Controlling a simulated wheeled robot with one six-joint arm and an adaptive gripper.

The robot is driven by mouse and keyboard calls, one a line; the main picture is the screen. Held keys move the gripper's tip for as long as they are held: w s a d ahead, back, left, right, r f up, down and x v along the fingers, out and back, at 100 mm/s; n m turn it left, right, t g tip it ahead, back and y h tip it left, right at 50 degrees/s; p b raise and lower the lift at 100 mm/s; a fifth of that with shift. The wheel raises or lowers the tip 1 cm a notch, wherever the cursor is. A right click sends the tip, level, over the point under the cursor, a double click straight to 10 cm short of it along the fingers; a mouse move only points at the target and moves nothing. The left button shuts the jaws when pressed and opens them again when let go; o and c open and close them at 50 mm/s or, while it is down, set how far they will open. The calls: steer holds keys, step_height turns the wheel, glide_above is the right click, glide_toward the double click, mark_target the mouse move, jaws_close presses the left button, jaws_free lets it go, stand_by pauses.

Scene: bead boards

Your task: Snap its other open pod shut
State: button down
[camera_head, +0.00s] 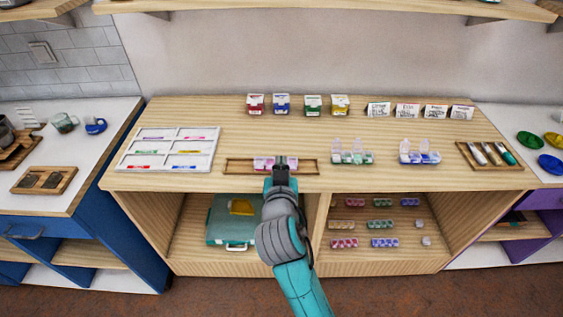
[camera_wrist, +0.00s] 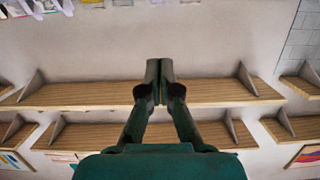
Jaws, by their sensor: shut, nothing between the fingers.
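A pink pod strip (camera_head: 262,164) lies in a long wooden tray (camera_head: 238,167) near the front middle of the counter. My gripper (camera_head: 280,161) covers part of it, so I cannot tell whether its pods are open or whether I touch it. A green pod strip (camera_head: 352,157) with raised clear lids stands to the right. A blue and purple pod strip (camera_head: 420,157), also with raised lids, stands farther right. In the wrist view my gripper (camera_wrist: 159,66) is shut and empty, its fingers together against the wall and shelves. No pod strip can be made out there.
A white sectioned tray (camera_head: 168,150) lies on the left. Several small boxes (camera_head: 313,105) and cards (camera_head: 408,111) line the back. Cubbies below hold a green case (camera_head: 230,222) and more pod strips (camera_head: 384,242).

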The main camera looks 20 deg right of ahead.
steer(key=x, duration=0.9)
steer(key=shift+w+d, duration=0.15)
steer(key=shift+w, duration=0.1)
steer(key=shift+s+a+f, duration=0.1)
steer(key=shift+s+f, duration=0.25)
steer(key=shift+f, duration=0.2)
steer(key=shift+s+a+f, duration=0.15)
steer(key=shift+s+f, duration=0.2)
steer(key=shift+f, duration=0.15)
steer(key=shift+s+a+f, duration=0.15)
steer(key=shift+s+f, duration=0.25)
steer(key=shift+f, duration=0.3)
steer(key=shift+s+f, duration=0.2)
steer(key=shift+f, duration=0.05)
steer(key=shift+s+a+f, duration=0.1)
steer(key=shift+s+f, duration=0.15)
steer(key=shift+f, duration=0.2)
steer(key=shift+s+a+f, duration=0.1)
steer(key=shift+s+f, duration=0.15)
steer(key=shift+f, duration=0.75)
